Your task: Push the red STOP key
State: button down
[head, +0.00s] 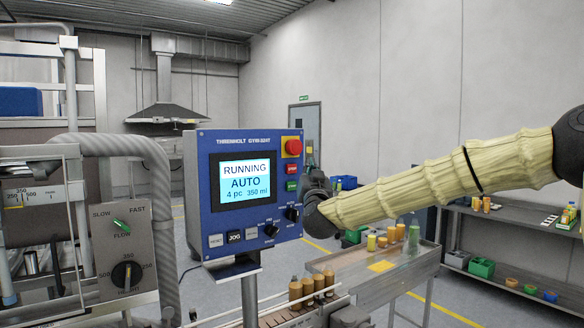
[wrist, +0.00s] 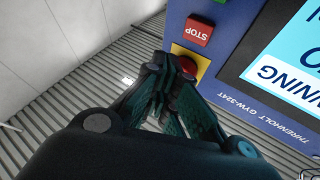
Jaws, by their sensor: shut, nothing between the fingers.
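The red STOP key (head: 292,167) sits on the right side of the blue control panel (head: 203,190), below a red round button (head: 293,147) on yellow and above a green key (head: 292,185). In the wrist view the STOP key (wrist: 198,31) appears upside down and unobstructed, beyond my fingertips. My gripper (wrist: 172,66) is shut and empty. There its tips overlap the red round button (wrist: 188,63), partly hiding it; I cannot tell the gap. In the head view my gripper (head: 318,215) is at the panel's right, seen mostly from behind.
The panel's screen (head: 245,181) reads RUNNING, AUTO, 4 pc 350 ml. Dark knobs (head: 293,214) and small keys lie below. Brown bottles (head: 308,287) stand below the panel, and a metal table (head: 400,262) with bottles stands behind my arm. A shelf (head: 500,214) is at right.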

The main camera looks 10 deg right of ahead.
aim_at(292, 169)
jog(key=shift+w+a, duration=0.25)
jog(key=shift+w, duration=0.4)
jog(key=shift+w+a, duration=0.25)
jog(key=shift+w, duration=0.45)
jog(key=shift+w+a, duration=0.25)
jog(key=shift+w, duration=0.4)
jog(key=shift+w+a, duration=0.1)
jog(key=shift+w, duration=0.15)
jog(key=shift+w+a, duration=0.1)
jog(key=shift+w, duration=0.1)
jog(key=shift+w+a, duration=0.15)
jog(key=shift+w, duration=0.2)
dwell(1.2)
jog(key=shift+s+b, duration=0.15)
jog(key=shift+b, duration=0.25)
jog(key=shift+s+d, duration=0.3)
jog(key=shift+s, duration=0.3)
jog(key=shift+b, duration=0.3)
